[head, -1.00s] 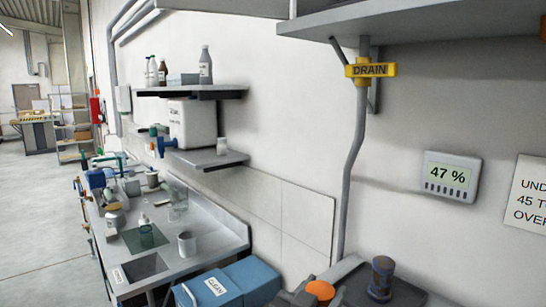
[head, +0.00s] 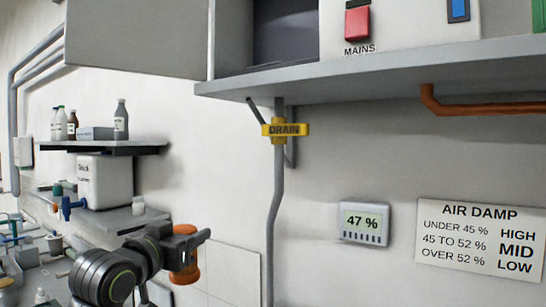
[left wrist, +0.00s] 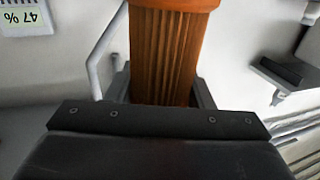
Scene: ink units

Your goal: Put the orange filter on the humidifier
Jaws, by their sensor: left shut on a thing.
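The orange filter (head: 184,275) is held upright in my left gripper (head: 188,240), low in the head view, left of the drain pipe. In the left wrist view the filter (left wrist: 165,50) shows as a pleated orange cylinder with a smooth rim. The fingers of my left gripper (left wrist: 162,92) stand on both sides of it and are shut on it. I cannot make out a humidifier in either view now. My right gripper is not in view.
A wall meter (head: 363,223) reads 47 %. The air damp sign (head: 481,238) gives 45 to 52 % as MID. A grey shelf (head: 390,82) overhangs above, with a yellow DRAIN tag (head: 285,130) below it. A smaller shelf (head: 105,147) holds bottles at left.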

